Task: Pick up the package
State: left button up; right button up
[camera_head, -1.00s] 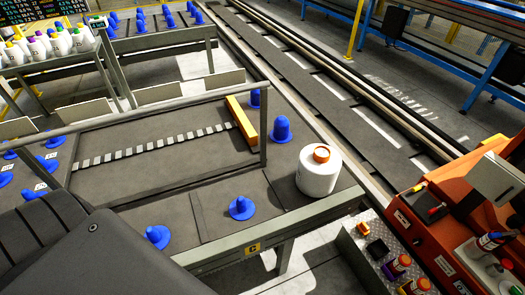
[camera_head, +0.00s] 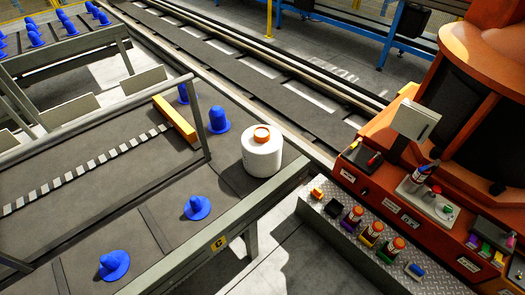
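A white bobbin with an orange top (camera_head: 262,151) stands upright on the corner of the dark table (camera_head: 165,212). It is the likeliest package, but nothing in view is plainly labelled as one. Blue cone-shaped holders stand around it: one behind left (camera_head: 218,121), one in front left (camera_head: 197,208) and one near the bottom left (camera_head: 114,265). Neither of my grippers shows in the head view.
A yellow bar (camera_head: 175,119) and a metal rail (camera_head: 200,118) stand left of the bobbin. A red-orange machine (camera_head: 400,185) fills the right side. A metal tread plate (camera_head: 340,236) beside it carries small bottles. A floor track (camera_head: 235,67) runs behind.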

aim_at(261, 145)
jog(key=k, duration=0.55)
jog(key=z, duration=0.65)
jog(key=i, duration=1.05)
jog(key=z, duration=0.05)
